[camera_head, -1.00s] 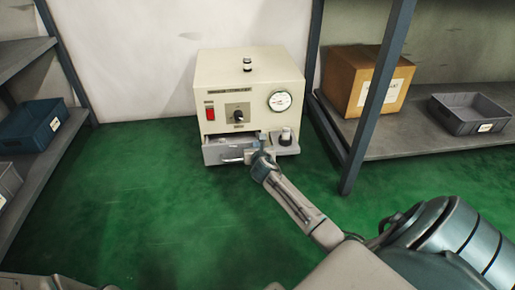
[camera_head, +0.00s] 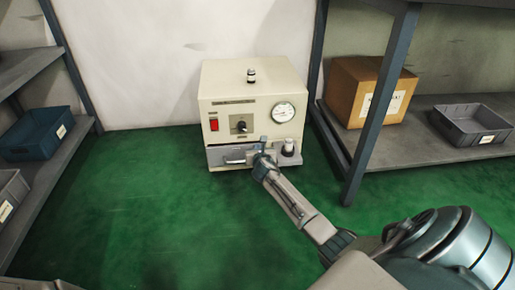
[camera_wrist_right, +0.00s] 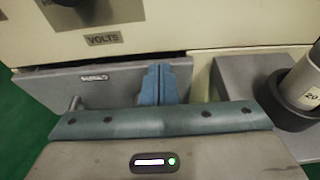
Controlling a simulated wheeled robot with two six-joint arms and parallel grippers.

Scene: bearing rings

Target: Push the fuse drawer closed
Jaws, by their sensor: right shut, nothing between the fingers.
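The fuse drawer (camera_head: 222,153) is a grey drawer low in the front of a cream cabinet (camera_head: 219,95). Its front sits close to the cabinet face. The right wrist view shows the labelled drawer front (camera_wrist_right: 110,84) with a thin dark gap along its top edge. My right gripper (camera_head: 263,146) is shut and empty, at the right part of the drawer front beside the handle (camera_head: 236,161). Its blue fingers (camera_wrist_right: 157,84) are against or just before the drawer front; contact is hard to tell. My left gripper is not in view.
A small grey ledge with a dark socket holding a white cylinder (camera_head: 288,146) is just right of my right gripper. The cabinet stands on green floor between shelves. A cardboard box (camera_head: 346,90) and grey bin (camera_head: 474,121) are on the right shelf.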

